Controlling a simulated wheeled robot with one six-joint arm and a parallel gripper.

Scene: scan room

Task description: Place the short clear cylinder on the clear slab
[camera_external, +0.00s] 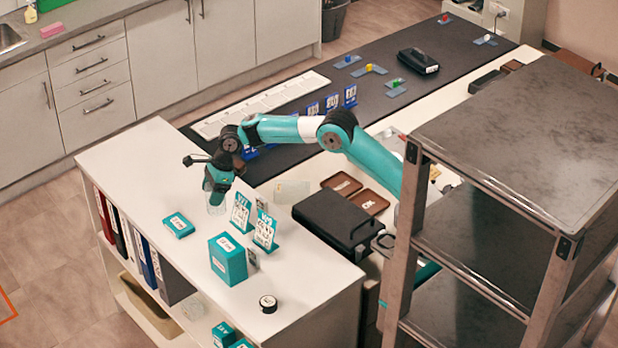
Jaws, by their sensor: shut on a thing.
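My gripper (216,192) points down over the white counter, left of the upright marked cards. It is shut on a short clear cylinder (216,208), whose see-through wall shows just below the fingers. The fingers hide its upper part, and I cannot tell whether its bottom touches the counter. A clear slab (292,193) lies to the right of my gripper, beyond the cards and left of the brown trays. Its outline is faint.
Upright teal marker cards (241,214) stand between the gripper and a black case (335,222). A teal box (228,260), a small flat teal box (178,225) and a black-and-white round item (268,304) are on the counter. The counter's left end is clear.

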